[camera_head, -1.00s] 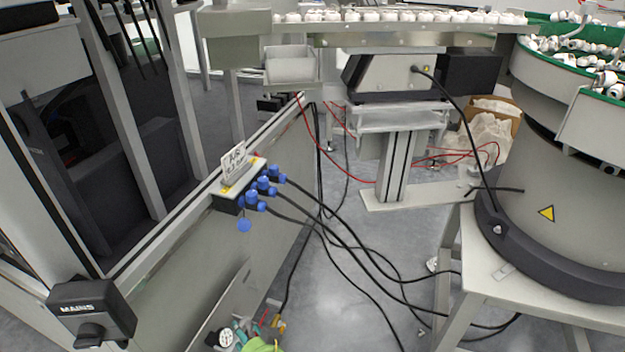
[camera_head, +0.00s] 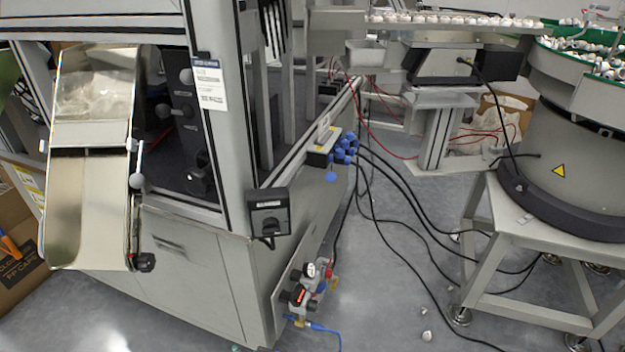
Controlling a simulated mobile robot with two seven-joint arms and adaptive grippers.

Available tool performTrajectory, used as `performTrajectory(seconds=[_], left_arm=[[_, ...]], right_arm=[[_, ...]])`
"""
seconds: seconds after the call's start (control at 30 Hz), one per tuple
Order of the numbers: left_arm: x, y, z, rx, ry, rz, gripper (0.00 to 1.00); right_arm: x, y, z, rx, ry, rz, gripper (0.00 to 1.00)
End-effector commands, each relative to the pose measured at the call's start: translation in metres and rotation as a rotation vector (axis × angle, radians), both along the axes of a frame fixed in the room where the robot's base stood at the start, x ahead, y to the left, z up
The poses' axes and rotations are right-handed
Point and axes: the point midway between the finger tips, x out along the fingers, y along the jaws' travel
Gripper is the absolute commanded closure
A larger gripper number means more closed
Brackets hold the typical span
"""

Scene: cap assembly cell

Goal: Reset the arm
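Neither of my arms nor my grippers shows in the head view, so their pose and finger state cannot be seen. The view holds a grey machine cabinet (camera_head: 200,270) at the left and middle. A black mains switch (camera_head: 268,214) sits on the cabinet's corner.
A bowl feeder (camera_head: 565,150) with white caps stands on a metal stand (camera_head: 515,228) at the right. A linear track (camera_head: 450,20) with caps runs at the top. Black cables (camera_head: 400,215) cross the floor. Pneumatic valves (camera_head: 302,290) jut from the cabinet's low side. A cardboard box (camera_head: 20,265) is at the left.

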Motion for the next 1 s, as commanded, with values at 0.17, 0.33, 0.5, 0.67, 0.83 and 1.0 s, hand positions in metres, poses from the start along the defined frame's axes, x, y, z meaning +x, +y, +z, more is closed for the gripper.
performTrajectory(seconds=[0.17, 0.33, 0.5, 0.67, 0.83, 1.0], left_arm=[[-0.055, 0.012, -0.043, -0.117, 0.202, -0.012, 0.51], [-0.145, 0.027, -0.083, -0.298, 0.395, 0.037, 0.51], [-0.262, 0.042, -0.097, -0.527, 0.516, 0.19, 0.51], [-0.334, 0.055, -0.093, -0.648, 0.523, 0.336, 0.51], [-0.362, 0.062, -0.092, -0.687, 0.509, 0.403, 0.51], [-0.363, 0.062, -0.094, -0.688, 0.507, 0.406, 0.51]], right_arm=[[-0.027, -0.003, 0.023, -0.005, 0.039, 0.0, 0.26], [-0.063, -0.008, 0.045, -0.009, 0.089, 0.001, 0.26], [-0.109, -0.014, 0.074, -0.016, 0.147, 0.001, 0.26], [-0.138, -0.018, 0.089, -0.021, 0.183, 0.002, 0.26], [-0.15, -0.019, 0.092, -0.022, 0.196, 0.003, 0.26], [-0.151, -0.019, 0.09, -0.022, 0.196, 0.003, 0.26]])
